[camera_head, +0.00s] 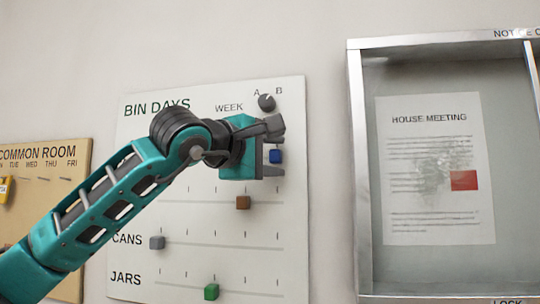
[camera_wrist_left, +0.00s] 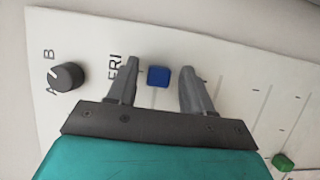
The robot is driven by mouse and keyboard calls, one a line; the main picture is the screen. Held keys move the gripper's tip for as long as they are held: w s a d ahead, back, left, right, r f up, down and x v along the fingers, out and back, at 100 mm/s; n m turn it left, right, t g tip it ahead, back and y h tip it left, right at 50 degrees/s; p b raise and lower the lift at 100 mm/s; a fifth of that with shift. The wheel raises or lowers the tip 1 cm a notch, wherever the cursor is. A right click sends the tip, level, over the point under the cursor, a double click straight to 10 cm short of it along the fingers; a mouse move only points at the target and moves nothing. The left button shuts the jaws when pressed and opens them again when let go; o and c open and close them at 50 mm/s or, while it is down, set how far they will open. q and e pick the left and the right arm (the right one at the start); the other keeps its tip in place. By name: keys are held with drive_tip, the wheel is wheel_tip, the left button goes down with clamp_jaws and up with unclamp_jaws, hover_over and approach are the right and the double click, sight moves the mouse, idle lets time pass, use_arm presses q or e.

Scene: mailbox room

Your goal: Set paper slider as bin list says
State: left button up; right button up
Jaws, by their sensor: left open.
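The BIN DAYS board (camera_head: 295,225) hangs on the wall. A blue slider (camera_head: 276,156) sits at the right end of the top row. In the left wrist view the blue slider (camera_wrist_left: 159,76) is near the FRI label. The name of its row is hidden behind my arm, so I cannot read whether it is paper. My left gripper (camera_head: 275,149) is open at the board, one finger on each side of the blue slider. In the wrist view the gripper (camera_wrist_left: 158,85) shows gaps on both sides of it. I see no bin list. My right gripper is out of view.
A WEEK knob (camera_head: 266,102) with A and B sits just above my gripper. Lower rows hold a brown slider (camera_head: 243,202), a grey one (camera_head: 157,243) at CANS and a green one (camera_head: 211,292) at JARS. A framed notice case (camera_head: 355,180) stands right; a COMMON ROOM board (camera_head: 75,165) left.

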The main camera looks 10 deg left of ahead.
use_arm(q)
drive_tip(key=shift+a, duration=0.15)
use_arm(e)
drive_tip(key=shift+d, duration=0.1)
use_arm(q)
drive_tip(key=shift+s, duration=0.2)
drive_tip(key=b+v, duration=0.2)
drive_tip(key=v, duration=1)
drive_tip(key=shift+s, duration=0.25)
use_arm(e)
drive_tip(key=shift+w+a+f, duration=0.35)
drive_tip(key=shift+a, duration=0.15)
use_arm(q)
drive_tip(key=shift+a, duration=0.1)
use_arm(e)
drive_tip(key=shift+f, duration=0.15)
